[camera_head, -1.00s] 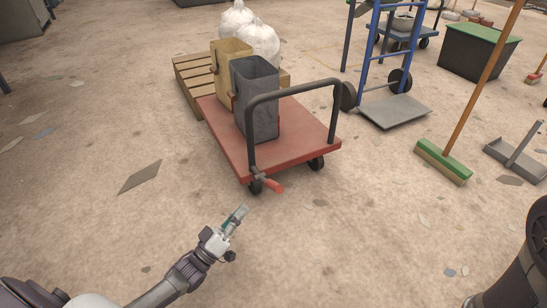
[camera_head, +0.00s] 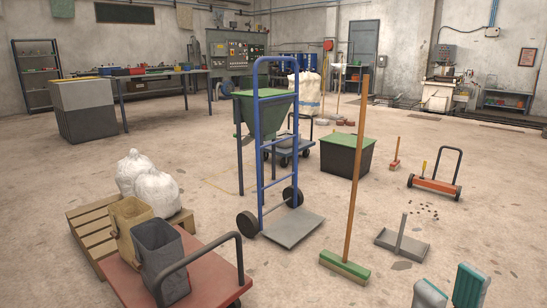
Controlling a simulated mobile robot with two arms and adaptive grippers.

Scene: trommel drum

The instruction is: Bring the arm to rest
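My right gripper (camera_head: 449,291) shows at the bottom right edge of the head view. Only its two teal and grey fingers are in the picture, pointing up. They stand apart with bare floor between them, and I see nothing held. The rest of the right arm is below the picture's edge. My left arm and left gripper are out of view.
A red platform cart (camera_head: 195,271) carrying two bins stands at the lower left, by a wooden pallet (camera_head: 88,228). A blue hand truck (camera_head: 262,150), green-lidded bin (camera_head: 345,160), broom (camera_head: 352,205) and dustpan (camera_head: 405,245) stand ahead.

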